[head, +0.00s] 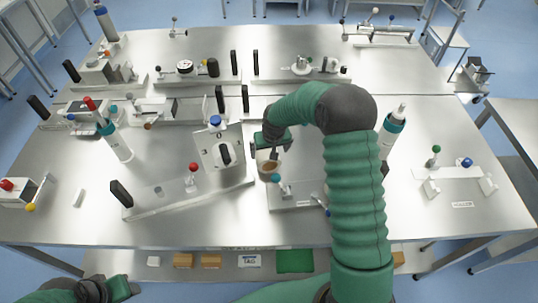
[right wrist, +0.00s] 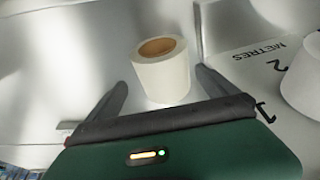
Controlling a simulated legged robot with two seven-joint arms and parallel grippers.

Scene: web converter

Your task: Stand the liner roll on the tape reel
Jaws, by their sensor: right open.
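A white roll with a brown core (head: 269,167), which I take as the liner roll, stands upright on the table near the middle. It also shows in the right wrist view (right wrist: 164,77). My right gripper (head: 271,153) is over it from above, partly hiding it. In the right wrist view my right gripper (right wrist: 163,82) is open, with a finger on each side of the roll and gaps showing. I cannot identify the tape reel for sure; a dark-topped round piece (head: 185,66) sits on a far plate. My left gripper (head: 118,290) is at the bottom left, its fingers unclear.
A tilted dial panel marked METRES (right wrist: 262,62) stands left of the roll in the head view, with a blue knob (head: 215,120) on top. A plate with a teal knob (head: 276,178) is close in front. Bottles (head: 116,142) and fixtures crowd the left.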

